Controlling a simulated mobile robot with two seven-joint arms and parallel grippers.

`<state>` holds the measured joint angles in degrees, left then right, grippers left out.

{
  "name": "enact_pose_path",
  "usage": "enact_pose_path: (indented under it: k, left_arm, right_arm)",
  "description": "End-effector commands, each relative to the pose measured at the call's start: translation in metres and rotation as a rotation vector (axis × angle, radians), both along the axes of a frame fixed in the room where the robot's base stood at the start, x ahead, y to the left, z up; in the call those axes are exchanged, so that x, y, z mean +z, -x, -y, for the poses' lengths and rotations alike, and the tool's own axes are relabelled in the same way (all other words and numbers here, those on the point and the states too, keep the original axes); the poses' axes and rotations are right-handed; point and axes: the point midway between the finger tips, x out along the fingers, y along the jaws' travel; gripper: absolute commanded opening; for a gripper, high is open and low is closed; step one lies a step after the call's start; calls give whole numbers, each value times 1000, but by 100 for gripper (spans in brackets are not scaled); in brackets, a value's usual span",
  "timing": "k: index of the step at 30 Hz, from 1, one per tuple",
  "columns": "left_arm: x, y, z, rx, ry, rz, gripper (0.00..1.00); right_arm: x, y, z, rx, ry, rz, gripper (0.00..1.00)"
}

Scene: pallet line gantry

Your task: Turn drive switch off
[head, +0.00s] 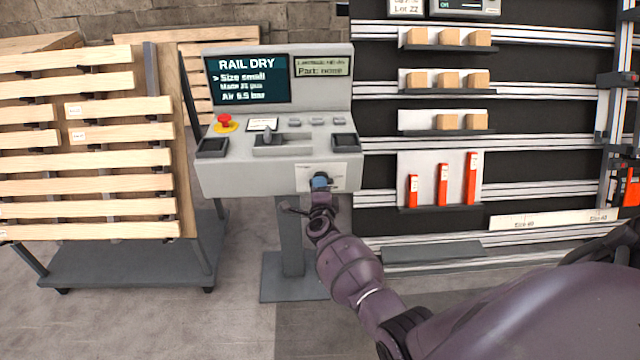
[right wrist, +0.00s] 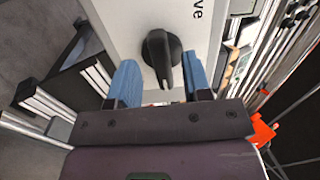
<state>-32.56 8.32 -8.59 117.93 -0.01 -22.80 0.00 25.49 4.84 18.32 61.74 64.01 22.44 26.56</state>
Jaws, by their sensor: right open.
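The drive switch (right wrist: 162,52) is a black rotary knob on a pale plate on the front of the grey console (head: 225,178). In the right wrist view its narrow grip points down the picture, toward my gripper. Part of a label, ending in "ve", shows beside it. My right gripper (right wrist: 161,82) is open, its blue fingers on either side of the knob's lower end, with a gap showing on both sides. In the head view my right gripper (head: 320,184) is at the console's lower right front and hides part of the switch. My left gripper is not in view.
The console top has a red emergency button (head: 225,122), a lever (head: 268,135) and a screen (head: 247,80) reading "RAIL DRY". A cart with wooden slats (head: 85,160) stands left. A rack with small boxes and red parts (head: 442,185) stands right.

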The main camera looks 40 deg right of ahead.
Motion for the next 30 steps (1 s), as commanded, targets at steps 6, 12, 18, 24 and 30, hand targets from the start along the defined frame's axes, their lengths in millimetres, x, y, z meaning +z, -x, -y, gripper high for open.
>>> enact_pose_path:
  k: [6, 12, 18, 24, 30]
  left_arm:
    - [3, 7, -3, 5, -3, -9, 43]
    - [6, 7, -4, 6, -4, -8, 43]
    - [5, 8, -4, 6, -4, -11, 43]
    - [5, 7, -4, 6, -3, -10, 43]
    - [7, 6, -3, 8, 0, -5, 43]
  right_arm:
    - [3, 35, -22, 0, -2, 2, 45]
    - [2, 58, -36, 0, 0, 1, 45]
    - [1, 68, -42, 0, 0, 0, 45]
    - [0, 69, -43, 1, 0, 0, 45]
    - [0, 69, -42, 0, 0, 0, 45]
